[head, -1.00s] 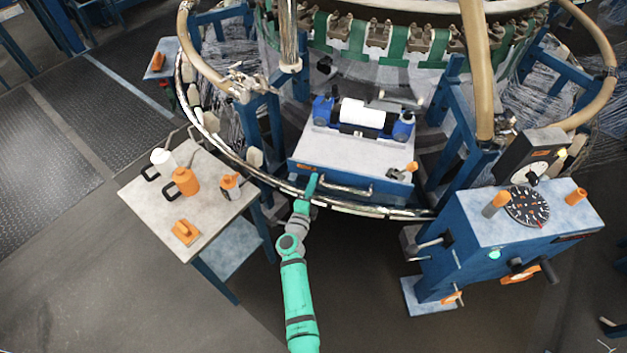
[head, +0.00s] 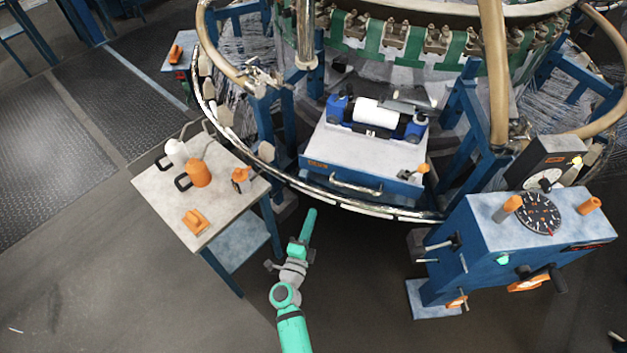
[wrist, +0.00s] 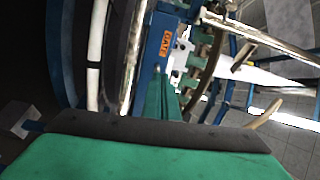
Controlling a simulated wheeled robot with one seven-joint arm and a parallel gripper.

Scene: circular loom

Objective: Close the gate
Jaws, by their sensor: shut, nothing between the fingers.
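The gate is a blue front panel (head: 316,163) with an orange label and a chrome bar handle (head: 356,188), below a grey top carrying a white roll. It sits just inside the chrome ring rail. In the wrist view the blue panel (wrist: 157,45) reads GATE, with chrome bars to its left. My gripper (head: 311,212) is shut and empty, in front of and below the panel's left part, apart from the handle in the head view. Its green fingers (wrist: 163,98) point toward the panel in the wrist view. The frames do not clearly show how far the gate stands open.
A grey side table (head: 222,211) with bottles and orange items stands left of my arm. A blue control console (head: 478,252) with dial and levers stands to the right. The curved chrome rail (head: 398,214) crosses in front of the loom. The floor between table and console is clear.

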